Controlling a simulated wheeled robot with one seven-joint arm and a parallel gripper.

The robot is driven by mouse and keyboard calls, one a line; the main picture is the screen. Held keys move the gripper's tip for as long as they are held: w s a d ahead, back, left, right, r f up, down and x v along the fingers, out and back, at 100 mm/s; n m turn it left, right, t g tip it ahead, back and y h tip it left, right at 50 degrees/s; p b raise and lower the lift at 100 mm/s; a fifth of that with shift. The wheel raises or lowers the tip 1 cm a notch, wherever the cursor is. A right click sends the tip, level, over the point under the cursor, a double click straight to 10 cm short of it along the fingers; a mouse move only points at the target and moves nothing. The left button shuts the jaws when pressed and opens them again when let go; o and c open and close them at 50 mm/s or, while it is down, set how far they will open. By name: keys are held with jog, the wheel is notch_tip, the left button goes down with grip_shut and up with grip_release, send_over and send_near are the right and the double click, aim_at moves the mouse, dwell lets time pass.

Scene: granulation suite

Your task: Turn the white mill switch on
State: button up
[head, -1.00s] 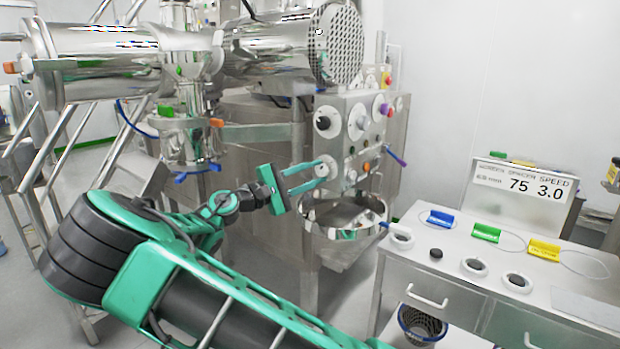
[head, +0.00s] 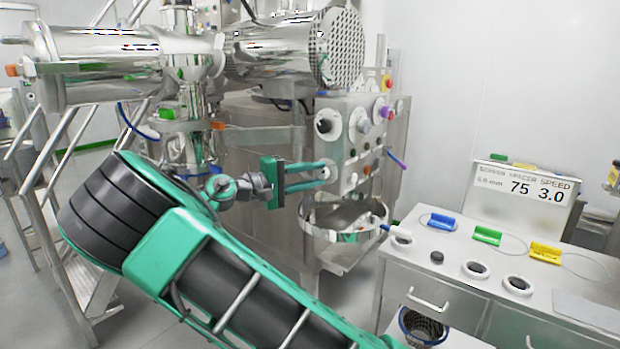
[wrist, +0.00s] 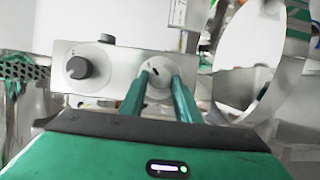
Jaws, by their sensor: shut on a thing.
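The white mill switch (wrist: 155,74) is a pale round knob with a dark mark, on a light metal panel face in the wrist view. My gripper's two green fingers (wrist: 159,92) reach to it, one on each side, and are shut on it. In the head view my gripper (head: 325,170) points level to the right, with its fingertips at the lower left part of the control panel (head: 348,153). There the fingertips largely hide the switch. The exact angle of its mark is hard to read.
A black knob (wrist: 78,68) sits left of the switch in the wrist view. A round steel pan (head: 335,228) lies just below my gripper. Steel mill drums stand above and left. A bench (head: 455,262) with coloured tags stands right.

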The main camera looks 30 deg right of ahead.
jog(key=shift+f, duration=0.2)
jog(key=o, duration=1)
jog(key=shift+o, duration=0.2)
jog(key=shift+r, duration=0.1)
jog(key=a, duration=1)
jog(key=shift+w+a, duration=0.3)
jog(key=shift+a, duration=0.1)
